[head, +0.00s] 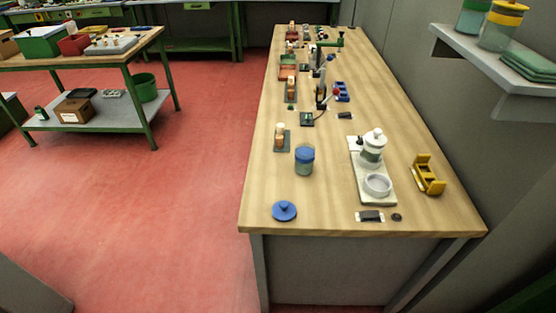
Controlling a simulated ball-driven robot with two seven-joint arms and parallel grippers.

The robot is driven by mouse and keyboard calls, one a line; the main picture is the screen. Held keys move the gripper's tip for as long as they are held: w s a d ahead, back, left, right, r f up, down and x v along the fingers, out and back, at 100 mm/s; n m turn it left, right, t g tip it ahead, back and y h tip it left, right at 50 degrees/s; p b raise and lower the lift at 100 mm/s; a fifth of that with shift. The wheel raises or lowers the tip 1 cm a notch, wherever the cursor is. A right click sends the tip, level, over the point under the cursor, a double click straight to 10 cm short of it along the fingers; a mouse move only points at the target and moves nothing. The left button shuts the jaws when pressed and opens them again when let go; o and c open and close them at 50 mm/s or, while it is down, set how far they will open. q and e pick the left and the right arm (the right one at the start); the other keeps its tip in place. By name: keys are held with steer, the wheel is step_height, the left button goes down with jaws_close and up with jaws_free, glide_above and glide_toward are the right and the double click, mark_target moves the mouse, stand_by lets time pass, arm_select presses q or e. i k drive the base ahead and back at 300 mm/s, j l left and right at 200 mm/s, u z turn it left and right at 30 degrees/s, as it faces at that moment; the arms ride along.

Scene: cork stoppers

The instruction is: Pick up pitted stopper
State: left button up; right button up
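Small tan, cork-coloured pieces (279,138) stand on a dark green base on the left side of the long wooden bench. I cannot tell at this size whether they are stoppers or whether one is pitted. More small orange-brown pieces (291,85) stand farther back along the same edge. Neither of my grippers is in view.
The wooden bench (320,212) holds a blue-lidded jar (304,161), a blue lid (284,211), a white tray with a white-topped jar (372,148) and a dish (377,185), and a yellow holder (429,176). A shelf (490,50) overhangs at right. Red floor is open at left.

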mark_target(279, 138)
steer(key=k+z, duration=0.25)
steer(key=z, duration=0.2)
steer(key=k+l+z, duration=0.15)
steer(key=z, duration=0.25)
steer(key=k+l+z, duration=0.2)
steer(key=z, duration=0.25)
steer(key=i+j+z, duration=0.1)
steer(key=j+z, duration=0.25)
steer(key=j, duration=0.25)
steer(key=j+z, duration=0.35)
steer(key=j, duration=0.25)
steer(key=k+j+z, duration=0.1)
steer(key=j+z, duration=0.25)
steer(key=j, duration=0.3)
